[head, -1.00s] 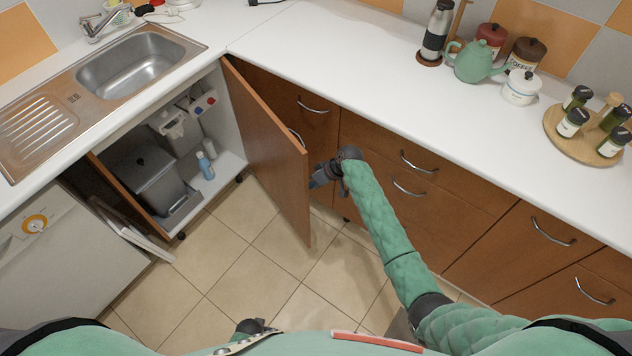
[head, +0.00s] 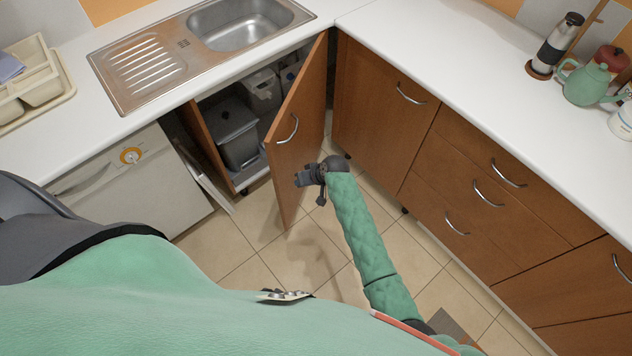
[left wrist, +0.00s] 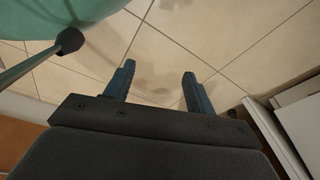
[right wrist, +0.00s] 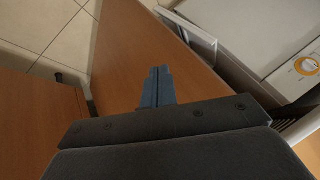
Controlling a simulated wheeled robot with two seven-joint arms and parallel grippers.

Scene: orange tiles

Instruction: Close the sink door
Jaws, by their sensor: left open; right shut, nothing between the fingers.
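The brown sink door (head: 297,145) stands partly open under the sink (head: 240,22), its outer face with a metal handle turned to the right. My right gripper (head: 303,178) is shut and empty beside that outer face, below the handle. In the right wrist view, the shut fingers (right wrist: 158,86) lie against or very near the door's wood panel (right wrist: 140,55); I cannot tell if they touch. My left gripper (left wrist: 158,74) is open and empty above the floor tiles.
A white dishwasher (head: 120,180) is on the left. Brown drawers (head: 465,190) line the right. The tiled floor (head: 300,260) between is clear.

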